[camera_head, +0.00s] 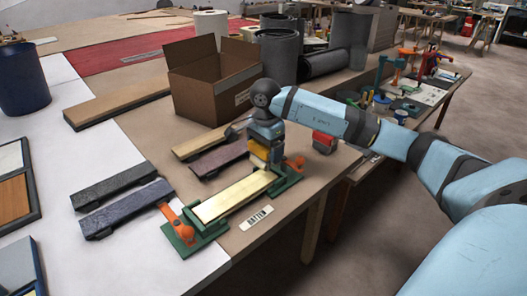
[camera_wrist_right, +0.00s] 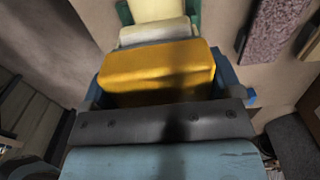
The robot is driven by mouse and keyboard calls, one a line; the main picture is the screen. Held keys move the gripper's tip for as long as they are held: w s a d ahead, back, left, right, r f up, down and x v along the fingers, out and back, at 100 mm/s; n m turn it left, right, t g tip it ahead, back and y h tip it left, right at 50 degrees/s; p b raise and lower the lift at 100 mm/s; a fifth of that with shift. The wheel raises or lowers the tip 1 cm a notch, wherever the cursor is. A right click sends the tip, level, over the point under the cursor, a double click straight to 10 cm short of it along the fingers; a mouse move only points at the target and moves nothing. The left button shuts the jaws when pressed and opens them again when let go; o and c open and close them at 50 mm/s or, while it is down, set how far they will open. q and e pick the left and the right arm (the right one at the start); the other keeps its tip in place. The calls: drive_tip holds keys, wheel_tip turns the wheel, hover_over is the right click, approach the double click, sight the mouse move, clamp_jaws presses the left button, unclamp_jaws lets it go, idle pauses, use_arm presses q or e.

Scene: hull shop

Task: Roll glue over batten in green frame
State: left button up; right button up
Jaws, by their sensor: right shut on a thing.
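The pale batten (camera_head: 230,199) lies in the green frame (camera_head: 184,243), which has an orange clamp (camera_head: 178,222) at the near end and another (camera_head: 294,163) at the far end. My right gripper (camera_head: 262,158) is over the far end of the batten, shut on a yellow block-like handle (camera_head: 258,150). In the right wrist view the yellow handle (camera_wrist_right: 158,72) sits between the blue fingers, with a whitish roller (camera_wrist_right: 155,31) just beyond it. The batten (camera_wrist_right: 155,9) shows past the roller. I cannot tell whether the roller touches the batten. My left gripper is out of view.
A card reading BATTEN (camera_head: 257,217) lies beside the frame. Dark boards (camera_head: 125,208) lie left, and a purple board (camera_head: 219,158) and a wooden one (camera_head: 198,145) behind. An open cardboard box (camera_head: 205,95) stands farther back. A red block (camera_head: 324,141) is near the right edge.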

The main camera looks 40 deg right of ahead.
drive_tip(key=shift+r+p, duration=0.85)
drive_tip(key=shift+r, duration=0.85)
